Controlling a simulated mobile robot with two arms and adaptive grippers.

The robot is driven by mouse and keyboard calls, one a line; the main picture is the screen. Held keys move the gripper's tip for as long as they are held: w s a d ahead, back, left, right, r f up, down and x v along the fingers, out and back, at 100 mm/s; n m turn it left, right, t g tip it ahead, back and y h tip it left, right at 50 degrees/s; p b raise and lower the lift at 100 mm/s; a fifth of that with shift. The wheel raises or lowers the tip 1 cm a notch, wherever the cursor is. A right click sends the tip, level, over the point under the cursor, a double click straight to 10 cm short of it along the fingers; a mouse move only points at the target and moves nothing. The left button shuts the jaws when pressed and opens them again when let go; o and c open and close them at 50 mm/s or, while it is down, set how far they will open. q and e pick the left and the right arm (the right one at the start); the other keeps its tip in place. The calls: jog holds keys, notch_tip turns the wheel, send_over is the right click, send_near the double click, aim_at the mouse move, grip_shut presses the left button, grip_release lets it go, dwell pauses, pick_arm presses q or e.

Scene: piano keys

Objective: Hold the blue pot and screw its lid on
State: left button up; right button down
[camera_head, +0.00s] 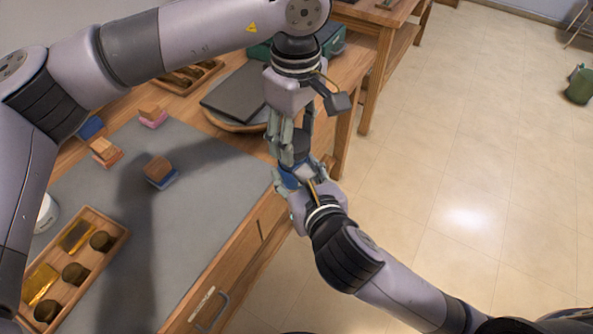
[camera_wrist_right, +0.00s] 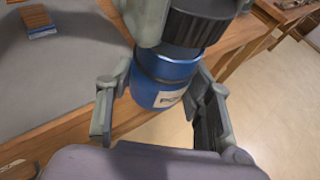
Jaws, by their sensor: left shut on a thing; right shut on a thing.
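The blue pot (camera_head: 298,171) with a white label is held past the table's right edge. It also shows in the right wrist view (camera_wrist_right: 163,82). My right gripper (camera_wrist_right: 160,108) is shut on it, one finger on each side. A black ridged lid (camera_wrist_right: 198,24) sits directly above the pot's top, roughly in line with it; the head view shows it as a dark cylinder (camera_head: 291,150). I cannot tell whether its thread is engaged. My left gripper (camera_head: 290,136) points down and is shut on the lid. Its fingers partly hide the lid.
A grey mat (camera_head: 215,205) covers the wooden table. Several small block stacks, one at the mat's middle (camera_head: 160,170), lie on it. A wooden tray (camera_head: 110,215) with round dark pieces stands front left. Open floor lies to the right.

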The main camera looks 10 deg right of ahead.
aim_at(293, 142)
dwell(0.8)
pick_arm(q)
jog(key=shift+f, duration=0.9)
jog(key=shift+f, duration=0.6)
jog(key=m, duration=0.6)
jog(key=shift+s+m, duration=0.1)
jog(key=shift+m, duration=0.2)
jog(key=m, duration=0.5)
jog(key=shift+a+m, duration=0.2)
jog(key=shift+m, duration=0.2)
jog(key=m, duration=0.5)
jog(key=shift+a+m, duration=0.1)
jog(key=shift+m, duration=0.3)
jog(key=m, duration=0.5)
jog(key=shift+w+m, duration=0.25)
jog(key=shift+m, duration=0.15)
